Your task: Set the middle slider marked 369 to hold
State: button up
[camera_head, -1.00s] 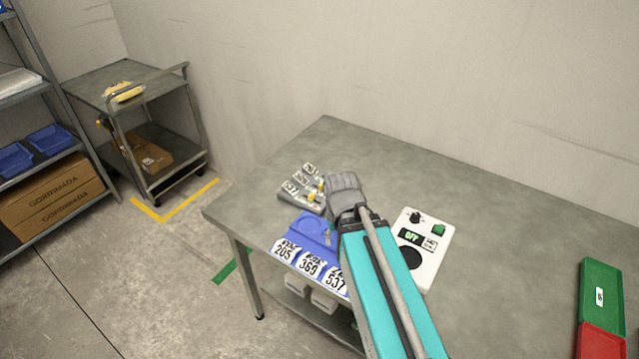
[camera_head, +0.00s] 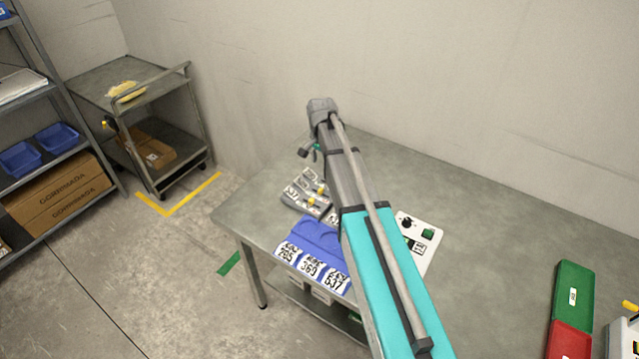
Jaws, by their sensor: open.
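I cannot tell which position the middle slider is in. In front of it is a blue holder (camera_head: 316,232) with three large number cards; the middle card reads 369 (camera_head: 311,267). My gripper (camera_head: 304,152) is raised behind and above the slider unit, small and partly hidden by my wrist. It is open, apart from the sliders, with nothing visible in it.
A white control box (camera_head: 430,231) with a dark knob and green button is partly behind my arm. A green tray (camera_head: 573,280) and red tray (camera_head: 569,341) lie at the right. The table's (camera_head: 500,215) middle is clear, with a wall behind.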

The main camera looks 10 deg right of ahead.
aim_at(321, 190)
jog(key=shift+w, duration=0.2)
dwell(0.4)
notch_tip(321, 190, down, 14)
jog(key=b, duration=1.3)
jog(key=shift+r+b, duration=0.2)
jog(key=shift+b, duration=0.2)
jog(key=shift+c, duration=0.3)
grip_shut()
